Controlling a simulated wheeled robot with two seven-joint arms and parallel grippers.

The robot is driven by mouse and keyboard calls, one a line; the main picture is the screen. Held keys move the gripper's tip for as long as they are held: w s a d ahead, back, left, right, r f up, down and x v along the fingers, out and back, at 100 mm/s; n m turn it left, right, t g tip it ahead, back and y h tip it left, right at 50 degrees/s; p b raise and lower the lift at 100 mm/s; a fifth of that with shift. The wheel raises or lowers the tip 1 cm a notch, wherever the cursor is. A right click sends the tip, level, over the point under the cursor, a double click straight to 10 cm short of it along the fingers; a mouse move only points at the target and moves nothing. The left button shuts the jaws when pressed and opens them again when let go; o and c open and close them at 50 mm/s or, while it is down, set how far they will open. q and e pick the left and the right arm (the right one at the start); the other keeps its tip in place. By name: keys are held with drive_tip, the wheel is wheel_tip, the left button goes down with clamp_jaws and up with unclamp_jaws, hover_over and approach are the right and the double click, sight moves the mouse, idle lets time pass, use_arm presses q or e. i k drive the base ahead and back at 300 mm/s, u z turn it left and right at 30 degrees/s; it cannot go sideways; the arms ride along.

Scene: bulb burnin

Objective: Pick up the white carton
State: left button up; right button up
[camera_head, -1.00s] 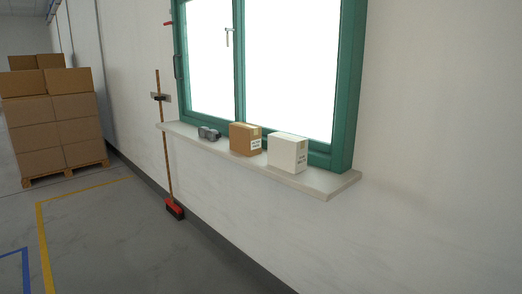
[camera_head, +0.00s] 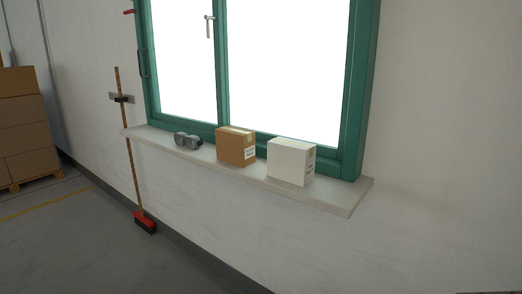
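The white carton (camera_head: 289,163) stands upright on the window sill (camera_head: 334,194), toward its right end. It has a label on its right side and a tape strip on top. A brown carton (camera_head: 234,148) stands just left of it, with a small gap between them. Neither of my grippers shows in the head view.
Grey goggles (camera_head: 187,140) lie on the sill left of the brown carton. The green window frame (camera_head: 354,110) rises behind. A broom (camera_head: 134,160) hangs against the wall at left. Stacked boxes (camera_head: 22,125) stand at the far left. The sill's right end is bare.

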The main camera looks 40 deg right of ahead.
sight(290, 161)
drive_tip(key=i, duration=2.45)
drive_tip(key=z, duration=1.85)
